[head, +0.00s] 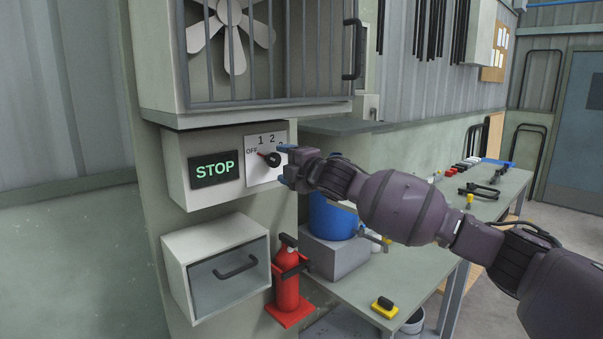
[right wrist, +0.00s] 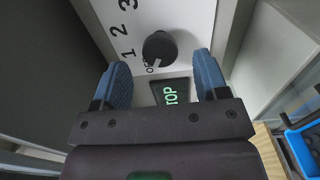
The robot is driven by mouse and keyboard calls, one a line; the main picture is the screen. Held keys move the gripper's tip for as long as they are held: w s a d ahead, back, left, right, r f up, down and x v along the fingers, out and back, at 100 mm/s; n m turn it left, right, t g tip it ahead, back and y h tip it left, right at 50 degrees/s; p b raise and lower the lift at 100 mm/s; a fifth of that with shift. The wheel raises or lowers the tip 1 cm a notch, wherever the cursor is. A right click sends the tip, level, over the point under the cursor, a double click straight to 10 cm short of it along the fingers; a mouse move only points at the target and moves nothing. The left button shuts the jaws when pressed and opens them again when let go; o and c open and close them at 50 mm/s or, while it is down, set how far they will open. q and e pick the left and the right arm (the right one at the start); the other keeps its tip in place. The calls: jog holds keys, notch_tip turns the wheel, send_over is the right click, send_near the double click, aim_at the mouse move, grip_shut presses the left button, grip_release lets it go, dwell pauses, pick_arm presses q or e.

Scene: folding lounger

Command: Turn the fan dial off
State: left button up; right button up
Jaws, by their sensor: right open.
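The fan dial (head: 272,160) is a dark round knob on a white plate marked OFF, 1 and 2 on the grey control box. Its red pointer is turned toward OFF. In the right wrist view the black dial (right wrist: 160,47) has its mark toward the OFF label. My right gripper (head: 286,166) is close to the dial, at its right side in the head view. In the right wrist view its two blue fingers (right wrist: 161,62) are spread apart, with the dial just beyond and between the tips, not clasped. My left gripper is not in view.
A green-lit STOP sign (head: 214,169) is left of the dial. The caged fan (head: 228,40) is above. A drawer box (head: 218,265) and a red fire extinguisher (head: 287,278) are below. A workbench (head: 400,270) with a blue bucket (head: 330,215) stands to the right.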

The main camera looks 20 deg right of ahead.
jog(key=b+v, duration=0.1)
jog(key=v, duration=0.5)
jog(key=shift+s, duration=0.2)
dwell(0.4)
jog(key=s+a+f+m, duration=0.1)
jog(key=s+f+m, duration=0.3)
jog(key=f, duration=0.5)
jog(key=s+a+f+m, duration=0.2)
jog(key=s+f+m, duration=0.25)
jog(key=f, duration=0.35)
jog(key=s+a+f+m, duration=0.1)
jog(key=s+f+m, duration=0.25)
jog(key=f, duration=0.55)
jog(key=s+d+f+m+g+h, duration=0.2)
jog(key=s+f+m+h, duration=0.1)
jog(key=s+f, duration=0.9)
jog(key=s+d+f+m+g+h, duration=0.3)
jog(key=s+f+m, duration=0.3)
jog(key=s+f, duration=0.7)
jog(key=shift+s+b, duration=0.3)
jog(key=shift+s, duration=0.6)
